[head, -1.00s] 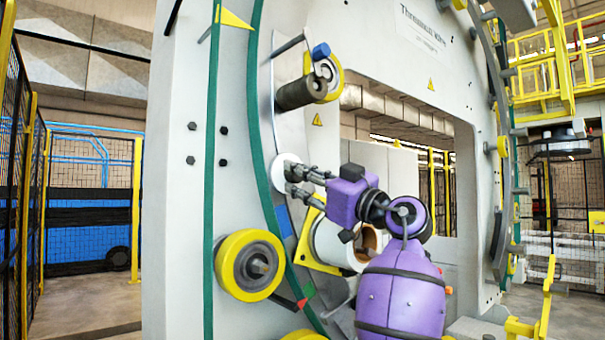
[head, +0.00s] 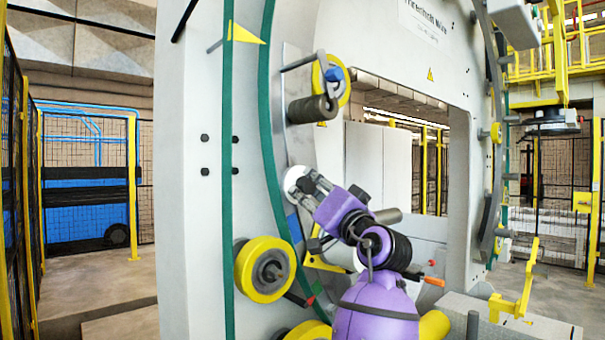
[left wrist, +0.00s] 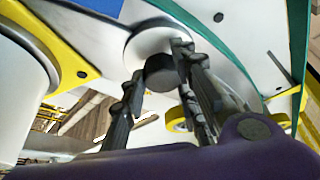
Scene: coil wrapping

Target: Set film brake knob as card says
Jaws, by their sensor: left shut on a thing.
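The film brake knob is a short dark cylinder (left wrist: 160,72) in the middle of a round white dial plate (left wrist: 143,42). In the head view the white dial (head: 293,181) sits on the grey machine ring, left of my left gripper (head: 306,186). The knob itself is hidden there by the fingers. In the left wrist view my left gripper (left wrist: 158,78) has its dark fingers on either side of the knob and is shut on it. No markings are readable on the dial. I see no readable card. My right gripper is not in view.
A yellow-rimmed roller (head: 265,270) stands out below the dial, and a dark ribbed roller (head: 313,109) above it. A yellow bracket (head: 322,262) is close under my left wrist. A mesh fence (head: 85,190) stands at the left.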

